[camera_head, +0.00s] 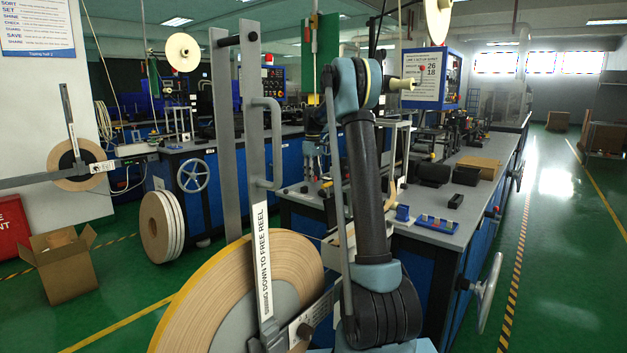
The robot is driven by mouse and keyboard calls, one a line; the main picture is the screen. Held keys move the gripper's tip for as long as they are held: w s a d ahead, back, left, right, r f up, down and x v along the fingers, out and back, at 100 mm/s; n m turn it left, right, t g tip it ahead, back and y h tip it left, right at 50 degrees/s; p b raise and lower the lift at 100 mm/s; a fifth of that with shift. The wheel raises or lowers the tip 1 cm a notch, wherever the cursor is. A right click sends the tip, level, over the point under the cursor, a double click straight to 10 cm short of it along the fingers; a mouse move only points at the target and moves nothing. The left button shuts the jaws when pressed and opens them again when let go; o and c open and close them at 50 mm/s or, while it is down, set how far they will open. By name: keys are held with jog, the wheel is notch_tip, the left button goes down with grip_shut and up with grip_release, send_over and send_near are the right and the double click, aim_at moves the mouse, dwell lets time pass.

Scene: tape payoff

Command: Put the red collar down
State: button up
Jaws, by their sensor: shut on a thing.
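I cannot make out the red collar in the head view. My arm rises through the middle of the picture, and its upper joint stands in front of the benches. My gripper cannot be made out; the arm and the grey post hide much of the area beyond. A large tape reel (285,262) with a yellow rim stands upright at the bottom, close to me. A grey lever (262,190) with a "down to free reel" label crosses in front of it.
A blue-sided workbench (470,190) with a grey top stretches back at the right; several small items lie on it. A handwheel (489,290) juts from its side.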

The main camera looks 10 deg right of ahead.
jog(key=shift+f, duration=0.5)
jog(key=o, duration=1.1)
jog(key=shift+c, duration=0.2)
jog(key=shift+f, duration=0.1)
notch_tip(320, 180, up, 8)
jog(key=shift+f, duration=0.15)
